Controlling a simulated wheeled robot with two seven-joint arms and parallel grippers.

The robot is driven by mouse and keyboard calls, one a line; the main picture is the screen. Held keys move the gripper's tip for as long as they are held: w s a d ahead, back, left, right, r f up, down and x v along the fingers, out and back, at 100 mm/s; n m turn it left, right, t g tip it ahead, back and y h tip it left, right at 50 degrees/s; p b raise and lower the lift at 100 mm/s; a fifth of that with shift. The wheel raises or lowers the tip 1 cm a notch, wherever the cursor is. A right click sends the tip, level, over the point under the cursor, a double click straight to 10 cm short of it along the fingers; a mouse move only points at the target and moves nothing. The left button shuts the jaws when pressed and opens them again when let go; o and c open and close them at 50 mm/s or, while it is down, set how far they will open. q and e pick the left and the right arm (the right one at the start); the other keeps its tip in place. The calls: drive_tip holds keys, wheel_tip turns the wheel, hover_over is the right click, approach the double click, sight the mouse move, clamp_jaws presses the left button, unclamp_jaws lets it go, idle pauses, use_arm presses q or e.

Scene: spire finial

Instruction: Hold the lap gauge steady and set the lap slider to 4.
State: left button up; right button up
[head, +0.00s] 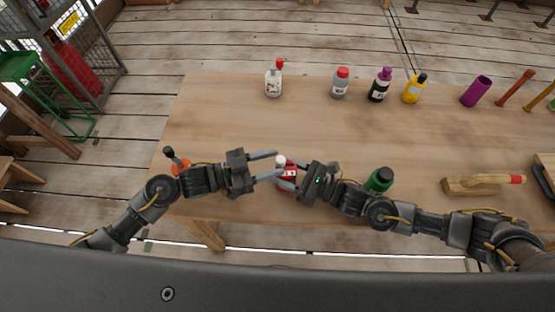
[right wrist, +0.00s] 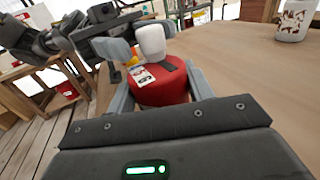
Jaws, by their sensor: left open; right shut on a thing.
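The lap gauge appears to be the round red body (head: 290,178) near the table's front edge, with a white knob (head: 281,160) on top. In the right wrist view the red body (right wrist: 160,93) shows a printed label (right wrist: 140,75) and a dark strip (right wrist: 180,66); I cannot read a slider setting. My right gripper (head: 285,176) is shut on the red body, one finger on each side. My left gripper (head: 277,164) is open, its fingers on either side of the white knob; I cannot tell whether they touch it.
A green bottle (head: 380,180) stands close to my right forearm. An orange item with a dark stick (head: 179,165) is by my left arm. Several bottles, including a white one (head: 273,84), line the back. A wooden tool (head: 475,186) lies right. The table's middle (head: 240,125) is clear.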

use_arm(q)
drive_tip(key=v, duration=0.9)
drive_tip(key=shift+s+a, duration=0.15)
drive_tip(key=shift+a, duration=0.15)
use_arm(e)
drive_tip(key=shift+s, duration=0.1)
drive_tip(key=o, duration=1.1)
drive_tip(key=shift+o, duration=0.2)
drive_tip(key=v, duration=1.2)
drive_tip(key=shift+f, duration=0.1)
